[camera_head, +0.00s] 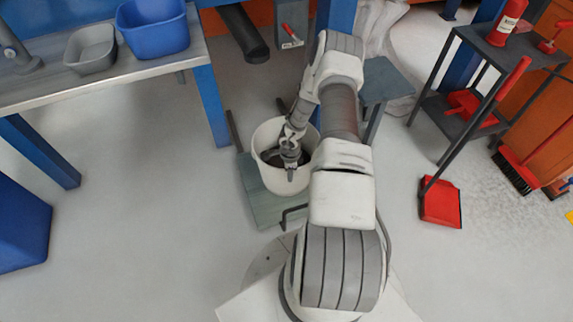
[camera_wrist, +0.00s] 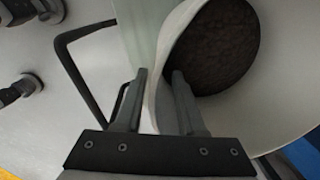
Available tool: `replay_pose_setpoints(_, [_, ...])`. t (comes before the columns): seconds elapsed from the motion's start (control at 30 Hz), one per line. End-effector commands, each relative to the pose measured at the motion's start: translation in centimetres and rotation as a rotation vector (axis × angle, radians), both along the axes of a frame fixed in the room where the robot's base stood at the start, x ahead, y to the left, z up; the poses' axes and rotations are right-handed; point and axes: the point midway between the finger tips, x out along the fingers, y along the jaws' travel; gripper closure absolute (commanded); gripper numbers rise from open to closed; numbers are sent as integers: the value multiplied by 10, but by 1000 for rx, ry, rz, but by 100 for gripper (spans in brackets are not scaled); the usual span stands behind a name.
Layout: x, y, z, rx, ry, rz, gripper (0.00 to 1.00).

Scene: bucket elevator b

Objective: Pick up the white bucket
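The white bucket (camera_head: 278,178) stands upright on a flat grey-green platform (camera_head: 268,211) on the floor. Its inside bottom is dark brown and shows in the wrist view, with the pale bucket wall (camera_wrist: 262,110) around it. My gripper (camera_head: 291,172) is at the bucket's mouth, pointing down, and hides part of the rim. In the wrist view my gripper (camera_wrist: 159,75) has its two fingers apart. The near bucket wall passes between them, one finger outside and one inside. I cannot tell whether either finger touches the wall.
A bent dark handle (camera_head: 291,214) rises at the platform's near edge. A workbench (camera_head: 130,75) with a blue bin (camera_head: 153,28) and a grey tub (camera_head: 91,50) is at upper left. A red dustpan (camera_head: 440,205) and a dark shelf stand (camera_head: 463,110) are at right. Open floor lies left.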

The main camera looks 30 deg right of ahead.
Motion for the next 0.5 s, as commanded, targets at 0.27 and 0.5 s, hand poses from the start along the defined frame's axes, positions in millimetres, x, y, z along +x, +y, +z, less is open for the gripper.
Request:
replay_pose_setpoints(0.27, [2,3,-38,0,1,1,61])
replay_pose_setpoints(0.5, [4,2,-49,-1,1,1,61])
